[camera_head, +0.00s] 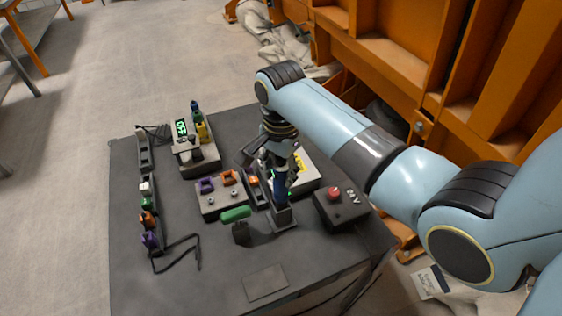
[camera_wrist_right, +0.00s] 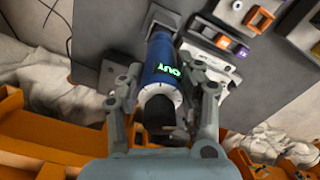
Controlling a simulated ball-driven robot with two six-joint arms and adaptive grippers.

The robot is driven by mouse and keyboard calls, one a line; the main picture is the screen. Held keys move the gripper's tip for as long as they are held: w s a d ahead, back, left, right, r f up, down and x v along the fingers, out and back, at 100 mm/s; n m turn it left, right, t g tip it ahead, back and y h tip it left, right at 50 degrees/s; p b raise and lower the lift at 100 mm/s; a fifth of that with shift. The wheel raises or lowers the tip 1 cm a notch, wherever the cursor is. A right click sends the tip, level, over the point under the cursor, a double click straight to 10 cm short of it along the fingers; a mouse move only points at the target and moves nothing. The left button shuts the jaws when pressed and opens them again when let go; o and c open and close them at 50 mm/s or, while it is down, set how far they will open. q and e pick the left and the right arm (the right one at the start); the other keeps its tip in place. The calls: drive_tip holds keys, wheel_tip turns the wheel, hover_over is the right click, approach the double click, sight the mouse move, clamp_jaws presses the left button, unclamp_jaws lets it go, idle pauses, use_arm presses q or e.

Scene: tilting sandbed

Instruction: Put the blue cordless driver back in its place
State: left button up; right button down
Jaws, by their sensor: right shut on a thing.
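The blue cordless driver (camera_wrist_right: 159,58) is between the fingers of my right gripper (camera_wrist_right: 167,92) in the right wrist view. It has a blue body with glowing green letters, a pale collar and a dark near end. My right gripper is shut on it. In the head view my right gripper (camera_head: 277,178) points down over the table and hides much of the driver. A dark block (camera_head: 284,217) shows directly below; I cannot tell whether it is part of the driver or a separate holder. My left gripper is not in view.
The dark table (camera_head: 200,265) holds a purple-and-orange block unit (camera_head: 221,205), a box with a red button (camera_head: 334,194), a green-topped item (camera_head: 235,214), a unit with a green display (camera_head: 197,158) and a left strip of coloured items (camera_head: 145,202).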

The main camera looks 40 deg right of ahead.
drive_tip(key=shift+f+b, duration=0.3)
drive_tip(key=shift+f, duration=0.65)
drive_tip(key=shift+c, duration=1.6)
unclamp_jaws()
wheel_tip(320, 180, up, 3)
drive_tip(key=p, duration=0.2)
drive_tip(key=shift+p, duration=0.4)
drive_tip(key=shift+r, duration=2.45)
